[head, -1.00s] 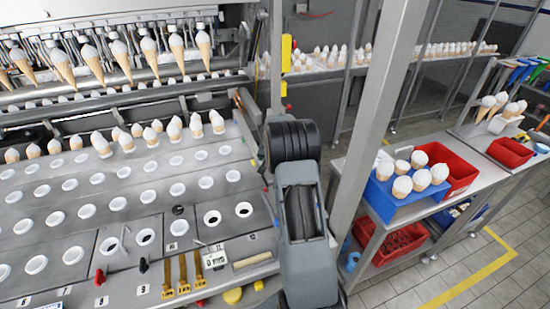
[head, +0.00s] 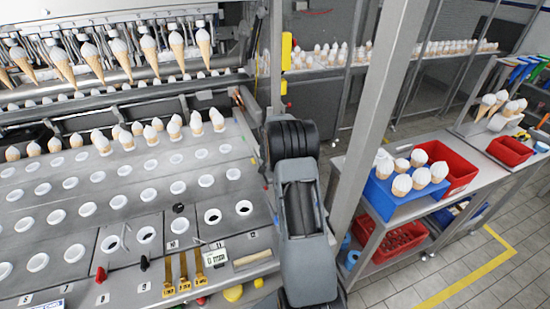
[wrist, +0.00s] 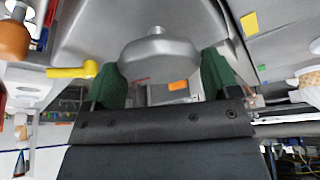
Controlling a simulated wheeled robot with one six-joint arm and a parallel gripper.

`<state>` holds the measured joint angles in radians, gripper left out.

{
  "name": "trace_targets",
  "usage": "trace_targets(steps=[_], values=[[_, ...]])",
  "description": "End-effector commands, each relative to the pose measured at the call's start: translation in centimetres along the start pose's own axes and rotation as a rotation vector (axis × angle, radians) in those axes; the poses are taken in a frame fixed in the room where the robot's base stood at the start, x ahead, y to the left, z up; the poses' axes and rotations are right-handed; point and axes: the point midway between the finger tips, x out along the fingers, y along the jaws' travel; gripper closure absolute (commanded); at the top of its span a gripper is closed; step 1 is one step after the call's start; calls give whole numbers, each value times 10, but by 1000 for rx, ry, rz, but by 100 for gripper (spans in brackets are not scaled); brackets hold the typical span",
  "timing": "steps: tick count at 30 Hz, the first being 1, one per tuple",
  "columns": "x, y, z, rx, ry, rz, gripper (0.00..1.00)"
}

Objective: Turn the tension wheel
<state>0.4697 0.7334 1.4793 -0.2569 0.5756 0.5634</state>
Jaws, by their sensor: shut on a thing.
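The tension wheel appears to be the grey rounded piece with a small hub (wrist: 158,57) in the wrist view. My gripper (wrist: 160,75) has green pads on both sides of it and is shut on it.
Cones hang in a row (head: 120,52) over the machine, above a plate of white-ringed holes. A metal post (head: 375,120) rises close to the right of my arm. A side table with a blue box (head: 383,196) and a red bin (head: 455,172) stands beyond it.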

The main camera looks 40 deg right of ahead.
Motion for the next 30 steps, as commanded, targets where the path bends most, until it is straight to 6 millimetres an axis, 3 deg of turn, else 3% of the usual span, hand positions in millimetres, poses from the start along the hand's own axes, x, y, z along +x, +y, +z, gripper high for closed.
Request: trace_targets(steps=[11, 30], values=[[1, 1, 0, -108, 0, -45, 42], [6, 3, 0, -652, 4, -271, 42]])
